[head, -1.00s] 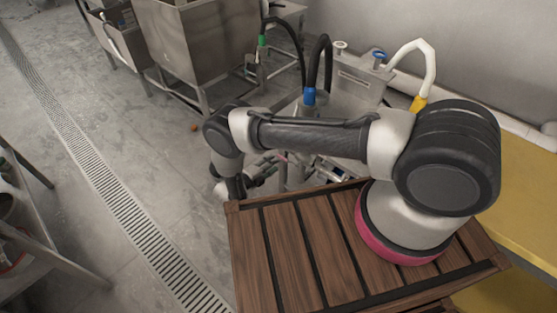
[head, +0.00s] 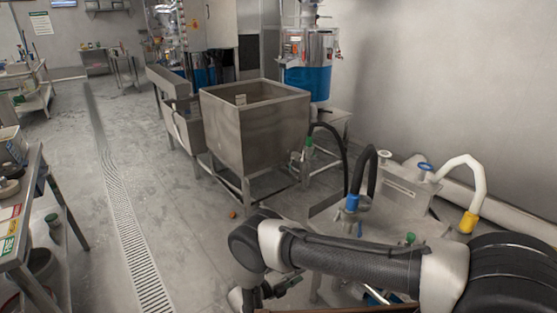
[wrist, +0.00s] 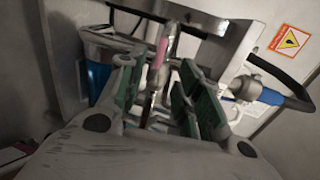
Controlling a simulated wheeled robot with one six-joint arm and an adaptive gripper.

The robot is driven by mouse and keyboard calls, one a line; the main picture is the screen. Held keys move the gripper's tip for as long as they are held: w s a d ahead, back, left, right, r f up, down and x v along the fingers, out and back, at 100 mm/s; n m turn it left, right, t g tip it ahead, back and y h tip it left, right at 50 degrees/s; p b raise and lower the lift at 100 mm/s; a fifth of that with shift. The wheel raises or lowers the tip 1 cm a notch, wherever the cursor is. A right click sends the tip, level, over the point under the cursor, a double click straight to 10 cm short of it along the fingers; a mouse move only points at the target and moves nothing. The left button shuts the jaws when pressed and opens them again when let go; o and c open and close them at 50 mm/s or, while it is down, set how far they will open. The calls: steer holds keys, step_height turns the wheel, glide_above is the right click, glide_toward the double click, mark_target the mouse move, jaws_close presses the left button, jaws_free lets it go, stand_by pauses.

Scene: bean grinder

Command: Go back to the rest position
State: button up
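My arm (head: 350,258) stretches across the bottom right of the head view. Its far end drops out at the bottom edge, so my gripper is not clearly seen there. In the wrist view my gripper (wrist: 160,84) shows two green-padded fingers with a gap between them. It looks open and empty. A thin metal rod with a pink part (wrist: 162,50) shows in line with the gap and seems to lie beyond the fingers.
A machine with a blue-collared black hose (head: 352,203) and a yellow-collared white hose (head: 468,221) stands close behind my arm. A steel bin (head: 255,130) stands farther back. Left are a steel table (head: 38,190) and a floor drain (head: 122,215). Floor between drain and bin is mostly clear.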

steer(key=s+d+m+g+h, duration=0.1)
steer(key=s+d+m+g, duration=0.3)
steer(key=s+d+m, duration=0.3)
steer(key=s+d+r+m+g+y, duration=0.1)
steer(key=d+r+m+g+y, duration=0.15)
steer(key=r+m, duration=0.75)
steer(key=s+d+r+m+g+y, duration=0.15)
steer(key=r+m+g, duration=0.35)
steer(key=r, duration=0.9)
steer(key=s+d+r+m+g+y, duration=0.1)
steer(key=r+m+g+y, duration=0.15)
steer(key=r+m, duration=0.85)
steer(key=s+d+r+m+t+y, duration=0.2)
steer(key=s+d+r, duration=0.3)
steer(key=r, duration=0.4)
steer(key=s+d+r+m+t+y, duration=0.3)
steer(key=s+d+r+m+t, duration=0.1)
steer(key=r, duration=0.5)
steer(key=s+d+r+m+t+y, duration=0.2)
steer(key=s+d+r, duration=0.4)
steer(key=r, duration=0.4)
steer(key=shift+s+d+m+t, duration=0.3)
steer(key=shift+s+m+t, duration=0.25)
steer(key=shift+m, duration=0.35)
steer(key=shift+w, duration=0.1)
